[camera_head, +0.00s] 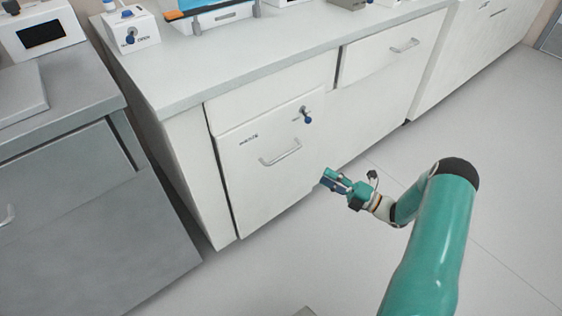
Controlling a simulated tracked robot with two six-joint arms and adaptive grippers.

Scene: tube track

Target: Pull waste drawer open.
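The waste drawer (250,185) is a white front in the lower left part of the white cabinet, with small dark lettering at its upper left. It looks shut. Its bar handle (281,153) is slim and metallic. A small blue-tipped knob or key (307,117) sits near the drawer's upper right. My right gripper (328,180) is to the right of and below the handle in the picture, in front of the cabinet and apart from the handle. Its fingers are small here and I cannot tell how far apart they are. My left gripper is not in view.
A grey counter (250,60) tops the cabinet and carries several lab devices. Another drawer (390,50) with a handle is to the upper right. A grey cabinet (80,215) stands at the left. The floor (480,150) at the right is clear.

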